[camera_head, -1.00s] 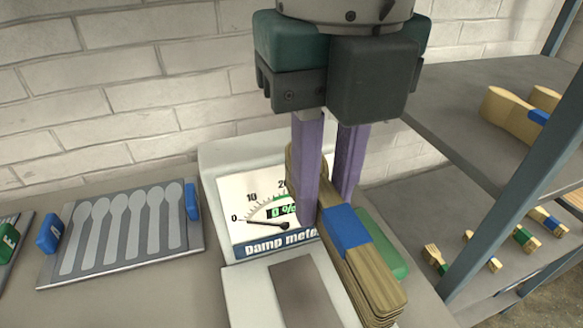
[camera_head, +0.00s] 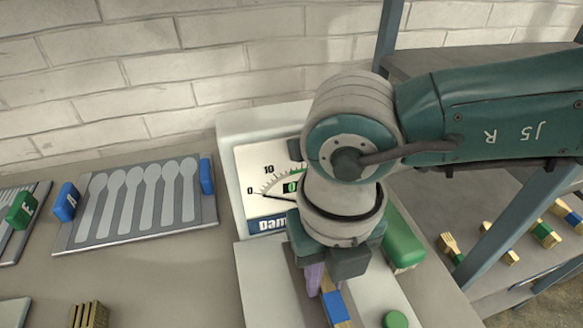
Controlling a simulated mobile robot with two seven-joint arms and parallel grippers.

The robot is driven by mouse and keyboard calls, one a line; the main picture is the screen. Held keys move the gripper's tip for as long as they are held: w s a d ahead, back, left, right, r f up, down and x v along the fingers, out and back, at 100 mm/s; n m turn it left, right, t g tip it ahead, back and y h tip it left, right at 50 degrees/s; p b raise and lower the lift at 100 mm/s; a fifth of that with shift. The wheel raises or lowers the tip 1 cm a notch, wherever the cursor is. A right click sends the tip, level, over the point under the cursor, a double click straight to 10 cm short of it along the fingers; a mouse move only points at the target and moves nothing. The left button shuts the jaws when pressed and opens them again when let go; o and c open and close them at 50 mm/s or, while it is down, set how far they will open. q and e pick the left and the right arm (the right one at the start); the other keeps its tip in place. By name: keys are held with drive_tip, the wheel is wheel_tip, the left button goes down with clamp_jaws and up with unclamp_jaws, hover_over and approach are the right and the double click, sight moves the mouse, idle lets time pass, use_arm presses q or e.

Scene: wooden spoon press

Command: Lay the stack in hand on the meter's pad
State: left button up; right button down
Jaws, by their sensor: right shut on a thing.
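The damp meter (camera_head: 226,140) is a white box with a dial face, partly hidden behind my right arm. Its white front plate (camera_head: 255,285) carries a brownish pad (camera_head: 299,285), of which only a strip shows left of the gripper. My right gripper (camera_head: 324,285) points down over this plate, its purple fingers shut on the wooden stack (camera_head: 340,312) with a blue band. The stack sits low over the pad area, cut off by the bottom edge. I cannot tell whether it touches the pad. My left gripper is not in view.
A grey board with spoon outlines (camera_head: 108,238) and blue tabs lies left of the meter. Another wooden stack (camera_head: 90,316) is at the bottom left. A green block (camera_head: 403,240) and green button (camera_head: 396,319) are at the right. Shelves (camera_head: 488,225) hold small wooden pieces.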

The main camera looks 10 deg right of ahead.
drive_tip(key=c, duration=1.2)
unclamp_jaws()
drive_tip(key=shift+f, duration=0.15)
drive_tip(key=shift+c, duration=0.2)
drive_tip(key=o, duration=0.5)
drive_tip(key=shift+c, duration=0.2)
